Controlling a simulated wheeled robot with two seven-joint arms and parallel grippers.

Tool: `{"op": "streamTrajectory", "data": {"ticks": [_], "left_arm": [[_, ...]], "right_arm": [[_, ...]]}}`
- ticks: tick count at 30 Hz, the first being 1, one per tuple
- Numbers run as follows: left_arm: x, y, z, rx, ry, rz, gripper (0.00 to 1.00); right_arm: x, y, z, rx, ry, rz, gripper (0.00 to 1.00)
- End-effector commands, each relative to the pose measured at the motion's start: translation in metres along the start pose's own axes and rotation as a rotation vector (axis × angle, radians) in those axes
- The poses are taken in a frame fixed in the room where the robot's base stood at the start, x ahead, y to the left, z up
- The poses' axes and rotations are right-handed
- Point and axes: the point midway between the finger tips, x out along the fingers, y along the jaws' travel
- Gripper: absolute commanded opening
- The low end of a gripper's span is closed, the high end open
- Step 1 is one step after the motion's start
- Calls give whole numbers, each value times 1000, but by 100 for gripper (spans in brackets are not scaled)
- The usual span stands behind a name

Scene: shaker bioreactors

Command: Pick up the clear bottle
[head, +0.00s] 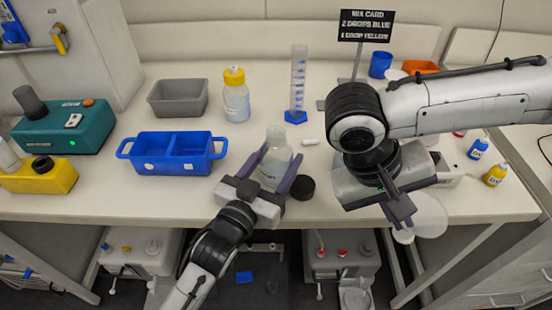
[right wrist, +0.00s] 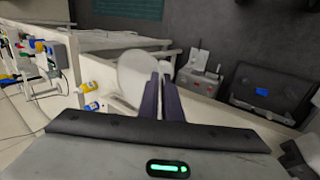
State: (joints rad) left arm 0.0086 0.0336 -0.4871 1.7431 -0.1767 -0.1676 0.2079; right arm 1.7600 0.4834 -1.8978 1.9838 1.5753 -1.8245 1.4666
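The clear bottle (head: 275,158) stands uncapped near the front of the table in the head view. My left gripper (head: 281,152) reaches in from the front with one finger on each side of it. The fingers look spread, with small gaps to the bottle; contact is not clear. My right gripper (head: 401,222) is over the table's front edge at the right, pointing down and away from the bottle. In the right wrist view its fingers (right wrist: 162,85) are together with nothing between them.
A black cap (head: 302,187) lies right of the bottle. A blue two-part tray (head: 172,140) stands to its left. Behind are a yellow-capped bottle (head: 236,97), a graduated cylinder (head: 298,85) and a grey bin (head: 178,98). Dropper bottles (head: 495,174) stand at the right.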

Motion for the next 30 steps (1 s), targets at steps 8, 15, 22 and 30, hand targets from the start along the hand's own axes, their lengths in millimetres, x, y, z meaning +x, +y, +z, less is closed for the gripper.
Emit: {"op": "streamTrajectory", "data": {"ticks": [8,15,22,30], "left_arm": [[0,0,-3,0,4,0,24],[0,0,-36,1,10,0,24],[0,0,-81,1,9,1,24],[0,0,-102,0,3,1,24]], "right_arm": [[0,0,0,0,0,0,0],[0,0,0,0,0,0,0],[0,0,0,0,0,0,0],[0,0,0,0,0,0,0]]}}
